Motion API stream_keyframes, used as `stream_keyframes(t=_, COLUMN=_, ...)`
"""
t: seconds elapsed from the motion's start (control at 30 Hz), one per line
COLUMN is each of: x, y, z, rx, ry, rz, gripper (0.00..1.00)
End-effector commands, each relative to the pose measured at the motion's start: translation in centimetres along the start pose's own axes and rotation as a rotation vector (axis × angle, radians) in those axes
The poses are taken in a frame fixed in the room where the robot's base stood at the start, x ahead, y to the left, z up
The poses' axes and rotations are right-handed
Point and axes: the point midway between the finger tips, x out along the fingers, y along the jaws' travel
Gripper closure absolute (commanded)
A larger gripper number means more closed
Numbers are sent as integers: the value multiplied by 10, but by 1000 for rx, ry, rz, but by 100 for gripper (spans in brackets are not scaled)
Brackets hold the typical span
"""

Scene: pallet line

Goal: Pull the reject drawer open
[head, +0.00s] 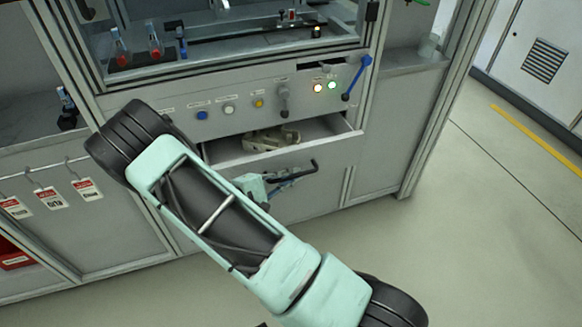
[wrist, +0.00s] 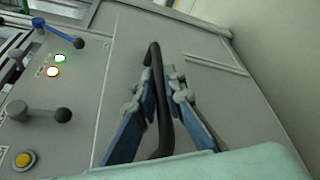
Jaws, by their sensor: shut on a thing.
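The reject drawer (head: 335,152) stands partly open below the row of buttons in the head view. Its inside shows, with beige parts (head: 270,138) lying in it. The black bar handle (head: 313,166) is on the drawer front. In the wrist view the handle (wrist: 155,52) runs between the blue fingers of my gripper (wrist: 160,78). My gripper (head: 284,178) is shut on the handle. My arm hides the left part of the drawer front in the head view.
Above the drawer is a control panel (head: 180,122) with buttons, lit lamps (head: 324,86), a grey lever (head: 284,100) and a blue lever (head: 357,77). Red-and-white tags (head: 48,198) hang at left. The floor (head: 480,230) at right is clear.

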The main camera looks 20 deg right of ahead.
Motion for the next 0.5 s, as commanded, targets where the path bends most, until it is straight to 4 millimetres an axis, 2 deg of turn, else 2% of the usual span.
stream_keyframes(t=0.2, x=-21, y=-32, z=47, rx=-7, ry=0, rz=2, gripper=100)
stream_keyframes(t=0.5, x=-43, y=-73, z=100, rx=-5, ry=1, rz=3, gripper=100)
